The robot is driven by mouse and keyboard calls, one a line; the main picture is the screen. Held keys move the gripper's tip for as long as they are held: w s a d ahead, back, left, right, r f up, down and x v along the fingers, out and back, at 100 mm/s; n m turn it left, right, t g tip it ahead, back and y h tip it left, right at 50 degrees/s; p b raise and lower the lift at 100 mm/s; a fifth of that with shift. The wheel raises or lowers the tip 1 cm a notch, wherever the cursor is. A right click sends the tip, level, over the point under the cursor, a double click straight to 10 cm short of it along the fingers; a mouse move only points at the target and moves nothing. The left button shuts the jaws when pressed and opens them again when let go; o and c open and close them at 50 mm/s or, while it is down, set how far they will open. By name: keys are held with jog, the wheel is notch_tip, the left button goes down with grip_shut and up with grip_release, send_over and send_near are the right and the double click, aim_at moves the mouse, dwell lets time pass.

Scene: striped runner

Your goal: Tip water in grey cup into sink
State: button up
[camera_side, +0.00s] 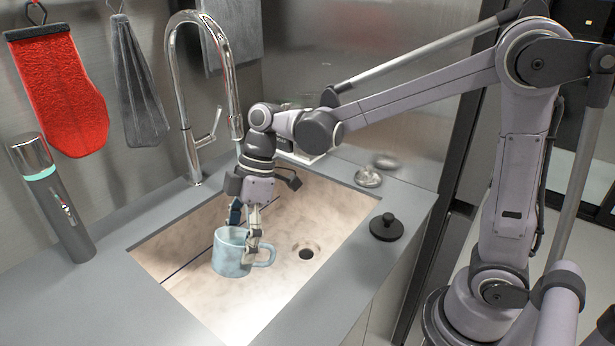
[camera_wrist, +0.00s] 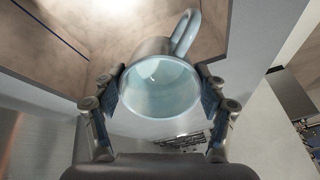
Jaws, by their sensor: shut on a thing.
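The grey cup (camera_side: 229,254) looks pale blue-grey and has a handle on its right in the side view. It is roughly upright, within the sink's outline. My gripper (camera_side: 245,240) comes down from above and is shut on the cup's body, one finger at each side. In the wrist view, the cup's round mouth (camera_wrist: 160,90) faces the camera between my two fingers; its inside is pale blue and glossy, and I cannot tell the water level. The sink (camera_side: 330,205) is beige and speckled, with a drain hole (camera_side: 306,252). I cannot tell how high the cup is above its floor.
A tall chrome tap (camera_side: 175,85) stands behind the sink at the left. A dark bottle (camera_side: 55,205) stands on the left counter. A black plug (camera_side: 386,228) and a small metal disc (camera_side: 368,177) lie on the right rim. A red mitt (camera_side: 58,90) and grey cloths hang behind.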

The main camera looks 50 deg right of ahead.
jog(key=y, duration=0.2)
jog(key=shift+d+f+y, duration=0.1)
jog(key=shift+d+y, duration=0.1)
jog(key=shift+y, duration=0.2)
jog(key=y, duration=0.2)
jog(key=shift+w+d+f+y, duration=0.1)
jog(key=shift+d+f+y, duration=0.15)
jog(key=shift+y, duration=0.15)
jog(key=y, duration=0.1)
jog(key=f+y, duration=0.1)
jog(key=y, duration=0.2)
jog(key=shift+d+f+y, duration=0.3)
jog(key=shift+d+y, duration=0.05)
jog(key=shift+y, duration=0.05)
jog(key=shift+y, duration=0.3)
jog(key=shift+d+y, duration=0.2)
jog(key=shift+y, duration=0.3)
jog(key=shift+d+y, duration=0.15)
jog(key=shift+y, duration=0.55)
jog(key=shift+r, duration=0.1)
